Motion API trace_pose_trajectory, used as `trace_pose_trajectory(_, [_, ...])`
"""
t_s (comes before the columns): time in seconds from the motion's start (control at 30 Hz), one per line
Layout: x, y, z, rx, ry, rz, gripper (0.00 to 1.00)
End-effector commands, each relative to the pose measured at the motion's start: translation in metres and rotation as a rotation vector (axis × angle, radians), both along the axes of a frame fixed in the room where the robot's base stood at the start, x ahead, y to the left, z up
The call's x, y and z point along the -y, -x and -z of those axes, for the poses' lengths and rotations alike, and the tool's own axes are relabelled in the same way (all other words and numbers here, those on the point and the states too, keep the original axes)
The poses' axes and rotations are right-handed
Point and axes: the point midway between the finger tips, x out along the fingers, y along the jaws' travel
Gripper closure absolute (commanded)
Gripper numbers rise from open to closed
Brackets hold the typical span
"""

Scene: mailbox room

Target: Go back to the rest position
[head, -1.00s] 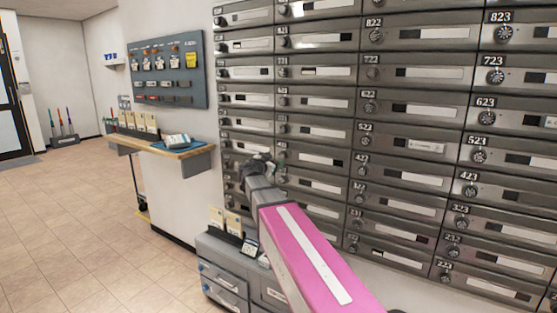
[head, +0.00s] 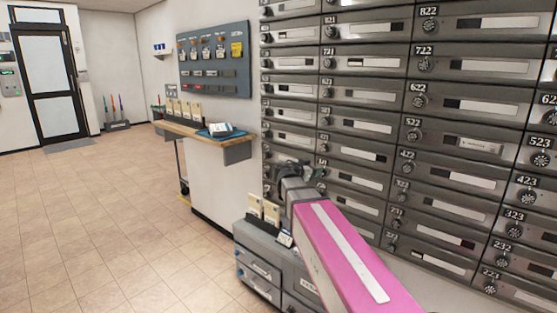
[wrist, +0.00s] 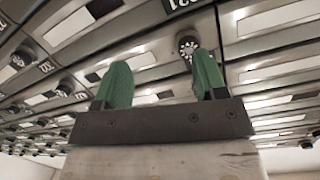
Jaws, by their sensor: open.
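My gripper (wrist: 163,85) shows in the wrist view with its two green fingers apart and nothing between them. Behind the fingers are mailbox doors and a round dial lock (wrist: 186,46), which look apart from the fingers, though the exact distance is hard to tell. In the head view my arm, with a pink and white link, reaches forward to the front of the mailbox wall (head: 370,128). My gripper's end (head: 302,172) is small and dark there, and its fingers are hard to make out.
A grey drawer cabinet (head: 262,270) stands low beside my arm, with cards on top. A wooden shelf (head: 190,129) holds cards and a blue tray (head: 221,133). A key board (head: 213,60) hangs above it. The tiled floor (head: 90,210) at left is clear toward a glass door (head: 48,75).

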Motion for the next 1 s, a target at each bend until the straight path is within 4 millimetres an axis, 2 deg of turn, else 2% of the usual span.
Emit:
trace_pose_trajectory(0.03, [0.009,0.012,0.023,-0.085,-0.009,0.009,0.35])
trace_pose_trajectory(0.1, [0.018,0.026,0.056,-0.223,-0.027,0.01,0.35])
trace_pose_trajectory(0.3, [0.034,0.078,0.153,-0.646,-0.102,-0.062,0.35])
trace_pose_trajectory(0.5, [0.031,0.141,0.237,-1.033,-0.211,-0.26,0.35])
trace_pose_trajectory(0.6, [0.023,0.174,0.27,-1.189,-0.275,-0.404,0.35])
trace_pose_trajectory(0.7, [0.013,0.203,0.296,-1.304,-0.334,-0.559,0.35])
trace_pose_trajectory(0.8, [0.002,0.225,0.312,-1.372,-0.38,-0.699,0.35])
trace_pose_trajectory(1.0, [-0.01,0.244,0.325,-1.417,-0.424,-0.854,0.35])
